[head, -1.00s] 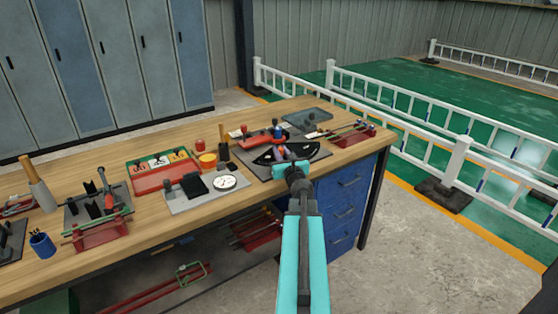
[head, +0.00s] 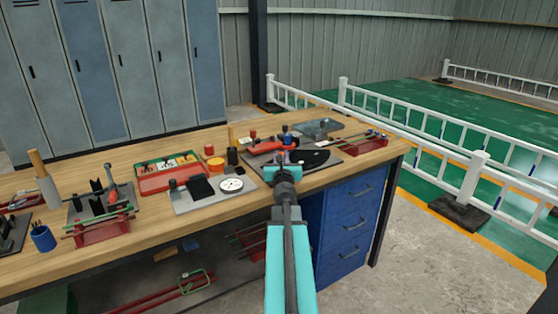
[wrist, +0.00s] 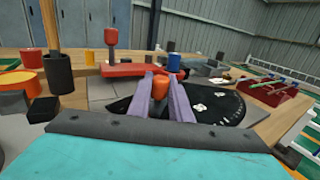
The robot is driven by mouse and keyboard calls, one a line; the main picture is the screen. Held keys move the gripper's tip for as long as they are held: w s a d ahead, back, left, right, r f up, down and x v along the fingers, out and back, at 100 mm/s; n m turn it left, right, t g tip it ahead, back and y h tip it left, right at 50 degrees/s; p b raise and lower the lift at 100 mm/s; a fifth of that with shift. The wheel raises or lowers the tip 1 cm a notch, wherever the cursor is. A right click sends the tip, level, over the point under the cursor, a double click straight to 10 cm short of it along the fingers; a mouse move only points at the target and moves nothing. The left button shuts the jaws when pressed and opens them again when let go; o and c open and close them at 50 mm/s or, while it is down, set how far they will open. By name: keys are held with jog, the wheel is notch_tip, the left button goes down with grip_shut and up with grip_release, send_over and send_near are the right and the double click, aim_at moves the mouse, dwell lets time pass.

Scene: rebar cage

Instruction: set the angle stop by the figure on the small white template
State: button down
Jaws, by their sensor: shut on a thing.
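The angle stop's black dial plate (head: 316,159) lies on a grey base at the right part of the bench, and it also shows in the wrist view (wrist: 225,106). A red arm (head: 265,147) lies at the dial's far left. My gripper (wrist: 160,88) has its purple fingers shut on an orange-red knob (wrist: 160,82) over the dial. In the head view, my gripper (head: 281,158) hides the knob. A small white card (head: 243,141), perhaps the template, lies behind the red arm. Its figure is too small to read.
A blue-topped post (head: 286,138) stands just behind the dial. A grey tray (head: 322,128) and a red rack with rods (head: 362,142) lie to the right. A round white gauge (head: 231,185) and a red tray (head: 168,172) are to the left. White railings stand beyond the bench.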

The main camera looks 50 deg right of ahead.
jog(key=shift+r, duration=0.15)
jog(key=c, duration=1.6)
grip_release()
jog(key=shift+s, duration=0.1)
